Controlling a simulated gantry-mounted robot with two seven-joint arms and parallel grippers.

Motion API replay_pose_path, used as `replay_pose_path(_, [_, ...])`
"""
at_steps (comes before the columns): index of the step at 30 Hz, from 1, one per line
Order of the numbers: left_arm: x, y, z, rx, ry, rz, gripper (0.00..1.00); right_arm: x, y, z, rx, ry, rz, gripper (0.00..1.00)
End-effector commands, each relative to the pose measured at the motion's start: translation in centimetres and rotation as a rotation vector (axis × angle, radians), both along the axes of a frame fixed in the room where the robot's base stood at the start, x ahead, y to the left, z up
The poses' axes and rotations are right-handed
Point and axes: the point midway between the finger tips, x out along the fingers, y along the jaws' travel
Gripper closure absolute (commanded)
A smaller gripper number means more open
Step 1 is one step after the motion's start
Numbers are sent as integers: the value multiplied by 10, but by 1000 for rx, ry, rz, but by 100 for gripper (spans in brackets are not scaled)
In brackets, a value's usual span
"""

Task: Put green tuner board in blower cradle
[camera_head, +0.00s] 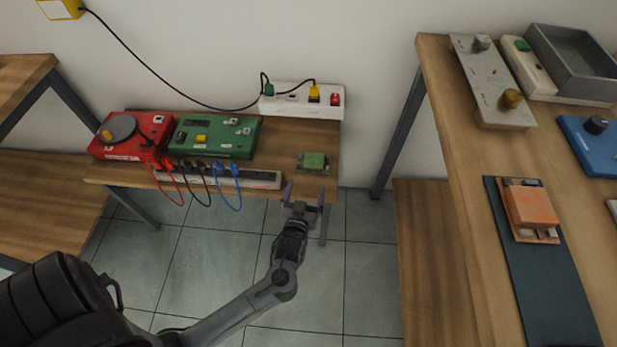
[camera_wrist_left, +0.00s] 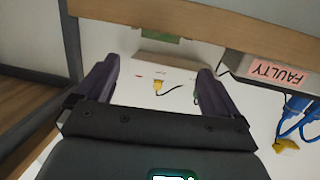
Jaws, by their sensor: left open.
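A small green board (camera_head: 314,160), which looks like the green tuner board, lies near the right end of the low wooden bench (camera_head: 275,165). A green piece (camera_wrist_left: 155,38) also shows by the wooden edge in the left wrist view, partly cut off by that edge. My left gripper (camera_head: 305,190) is open and empty at the bench's front edge, just in front of the green board and apart from it. Its two fingers (camera_wrist_left: 152,80) are spread in the wrist view. I cannot tell which thing is the blower cradle. My right gripper is not in view.
The bench holds a red device (camera_head: 130,145), a green device (camera_head: 215,145) and a power strip (camera_head: 225,177) with plugged leads. A white strip (camera_head: 301,102) stands behind. The right table holds an orange block (camera_head: 530,207) on a dark mat (camera_head: 550,290) and a grey tray (camera_head: 570,68).

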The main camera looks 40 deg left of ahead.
Motion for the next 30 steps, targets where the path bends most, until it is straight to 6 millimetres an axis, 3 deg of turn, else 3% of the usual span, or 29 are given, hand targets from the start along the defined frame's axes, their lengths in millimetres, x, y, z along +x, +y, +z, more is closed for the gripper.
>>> replay_pose_path(8, [-16, -14, 1, -48, 51, -41, 4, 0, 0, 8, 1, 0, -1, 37])
replay_pose_path(14, [-30, -41, -4, -184, 254, -200, 4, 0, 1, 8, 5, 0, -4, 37])
replay_pose_path(17, [-50, -63, -3, -240, 409, -312, 4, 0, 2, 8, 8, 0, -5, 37])
replay_pose_path(21, [-93, -89, 5, -269, 645, -455, 4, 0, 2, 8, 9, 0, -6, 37])
replay_pose_path(27, [-158, -104, 21, -233, 934, -580, 4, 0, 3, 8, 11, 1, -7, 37])
replay_pose_path(30, [-181, -104, 28, -209, 1030, -608, 4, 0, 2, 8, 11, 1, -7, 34])
